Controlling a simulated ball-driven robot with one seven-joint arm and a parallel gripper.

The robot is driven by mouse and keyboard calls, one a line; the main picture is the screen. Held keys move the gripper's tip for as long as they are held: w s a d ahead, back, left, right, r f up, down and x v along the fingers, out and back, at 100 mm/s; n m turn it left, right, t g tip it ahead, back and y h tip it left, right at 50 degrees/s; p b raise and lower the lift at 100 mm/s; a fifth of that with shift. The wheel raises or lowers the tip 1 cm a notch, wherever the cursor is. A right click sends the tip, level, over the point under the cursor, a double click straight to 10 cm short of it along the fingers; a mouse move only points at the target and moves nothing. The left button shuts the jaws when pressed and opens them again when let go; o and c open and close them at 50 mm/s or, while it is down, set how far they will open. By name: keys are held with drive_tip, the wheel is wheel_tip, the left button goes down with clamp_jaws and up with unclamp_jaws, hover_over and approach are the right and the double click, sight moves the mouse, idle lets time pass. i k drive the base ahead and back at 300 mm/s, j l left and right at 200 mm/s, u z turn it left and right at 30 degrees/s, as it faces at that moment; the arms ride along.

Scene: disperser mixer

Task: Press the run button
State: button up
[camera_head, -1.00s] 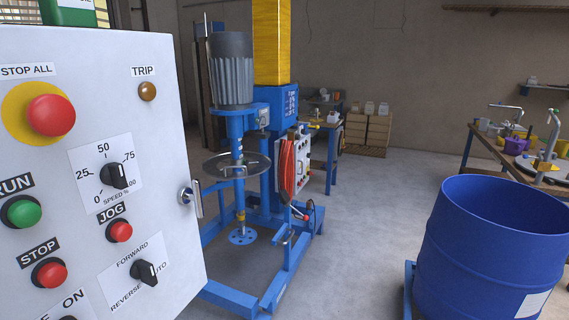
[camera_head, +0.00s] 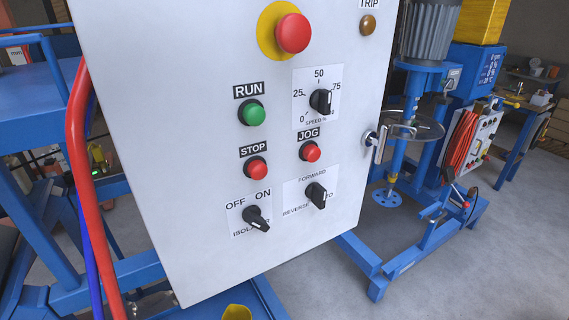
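The green run button (camera_head: 251,113) sits on the white control panel (camera_head: 180,170), under a black RUN label. Below it is the red stop button (camera_head: 256,168). To its right are the speed dial (camera_head: 321,101) and the red jog button (camera_head: 312,152). A large red stop button on a yellow disc (camera_head: 292,33) is near the top. The isolator knob (camera_head: 257,219) and the forward/reverse knob (camera_head: 317,196) are at the bottom. My gripper is not in view, and nothing covers the run button.
Red and blue hoses (camera_head: 77,160) run down left of the panel. A blue mixer frame (camera_head: 410,255) with a motor (camera_head: 430,30) stands behind at right. A door latch (camera_head: 374,141) juts from the panel's right edge. Grey floor (camera_head: 500,270) is open at lower right.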

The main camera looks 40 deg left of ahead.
sight(254, 114)
drive_tip(key=u, duration=0.4)
drive_tip(key=i+u, duration=0.1)
drive_tip(key=u, duration=0.7)
drive_tip(key=i+u, duration=0.1)
drive_tip(key=u, duration=0.3)
